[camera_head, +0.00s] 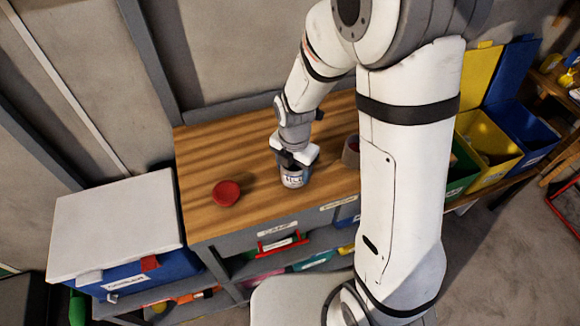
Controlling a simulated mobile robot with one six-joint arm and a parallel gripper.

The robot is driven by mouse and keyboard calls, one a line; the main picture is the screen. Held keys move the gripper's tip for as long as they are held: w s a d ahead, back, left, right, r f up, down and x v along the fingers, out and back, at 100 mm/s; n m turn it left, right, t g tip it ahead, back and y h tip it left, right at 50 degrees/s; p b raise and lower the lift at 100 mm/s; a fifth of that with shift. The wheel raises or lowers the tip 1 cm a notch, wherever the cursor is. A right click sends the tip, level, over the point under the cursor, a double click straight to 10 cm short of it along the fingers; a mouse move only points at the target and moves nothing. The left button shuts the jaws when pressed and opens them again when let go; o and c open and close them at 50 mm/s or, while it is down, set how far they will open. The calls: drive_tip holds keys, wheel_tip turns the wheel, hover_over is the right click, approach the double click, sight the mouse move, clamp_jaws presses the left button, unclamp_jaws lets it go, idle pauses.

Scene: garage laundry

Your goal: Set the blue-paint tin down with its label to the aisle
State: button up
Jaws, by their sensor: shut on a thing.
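My gripper (296,157) reaches down from above onto a small tin (293,178) over the wooden bench top (240,150). The gripper is shut on the tin. The tin is upright, grey with a pale label that carries blue marks, and the label faces the bench's front edge. I cannot tell whether the tin's base touches the wood. The gripper's fingers hide the tin's upper part.
A red round object (227,193) sits left of the tin. Another can (351,150) stands right, partly behind my arm. A lidded blue box (130,270) is at left; green, yellow and blue bins (487,145) at right. Bare wood lies left of the gripper.

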drive_tip(key=shift+f, duration=0.15)
drive_tip(key=o, duration=1.1)
drive_tip(key=shift+c, duration=0.2)
wheel_tip(320, 180, up, 12)
drive_tip(key=s+d+r+m+t, duration=0.1)
drive_tip(key=s+d+r+m, duration=0.2)
drive_tip(key=m, duration=1.1)
drive_tip(key=s+d+r+m+t, duration=0.2)
drive_tip(key=s+d+r+m, duration=0.2)
drive_tip(key=s+d+m, duration=0.4)
drive_tip(key=s+m, duration=0.1)
drive_tip(key=m, duration=0.5)
drive_tip(key=shift+s+d+r, duration=0.15)
drive_tip(key=shift+d+r, duration=0.1)
drive_tip(key=shift+d, duration=0.05)
